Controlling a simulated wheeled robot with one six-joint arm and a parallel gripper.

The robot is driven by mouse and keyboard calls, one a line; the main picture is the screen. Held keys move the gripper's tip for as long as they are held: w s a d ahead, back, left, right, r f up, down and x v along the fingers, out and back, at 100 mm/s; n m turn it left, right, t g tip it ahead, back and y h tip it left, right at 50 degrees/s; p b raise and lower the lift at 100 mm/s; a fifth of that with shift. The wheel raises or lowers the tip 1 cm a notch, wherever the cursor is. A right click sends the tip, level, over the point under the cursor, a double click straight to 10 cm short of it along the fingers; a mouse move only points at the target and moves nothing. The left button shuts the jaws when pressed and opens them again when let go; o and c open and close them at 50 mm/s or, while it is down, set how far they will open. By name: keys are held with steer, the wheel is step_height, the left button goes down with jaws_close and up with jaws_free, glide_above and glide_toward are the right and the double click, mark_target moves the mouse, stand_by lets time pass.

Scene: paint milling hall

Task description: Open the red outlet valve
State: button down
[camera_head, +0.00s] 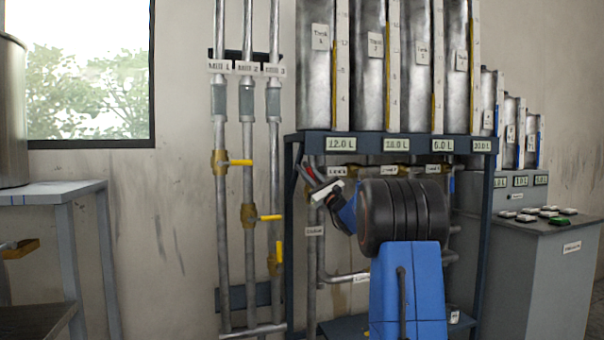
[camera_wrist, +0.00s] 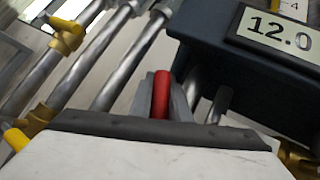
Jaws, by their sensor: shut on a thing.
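The red valve handle (camera_wrist: 160,92) stands between the two grey fingers of my gripper (camera_wrist: 161,97) in the wrist view. My gripper is shut on it. In the head view, a bit of the red handle (camera_head: 309,172) shows at the left front post of the tank rack, with my gripper (camera_head: 312,180) around it. The valve body and the far end of the handle are hidden by my gripper and arm.
Several tall tanks stand on the dark blue rack (camera_head: 378,146), whose edge is close to my gripper. Pipes with yellow-handled valves (camera_head: 240,162) run to the left. A grey cabinet (camera_head: 548,270) stands right and a table (camera_head: 50,193) left.

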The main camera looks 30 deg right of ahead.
steer(key=shift+d, duration=0.1)
stand_by(0.3)
steer(key=c, duration=1.7)
jaws_free()
steer(key=shift+o, duration=0.2)
steer(key=v, duration=1.7)
steer(key=shift+s, duration=0.15)
steer(key=shift+f, duration=0.15)
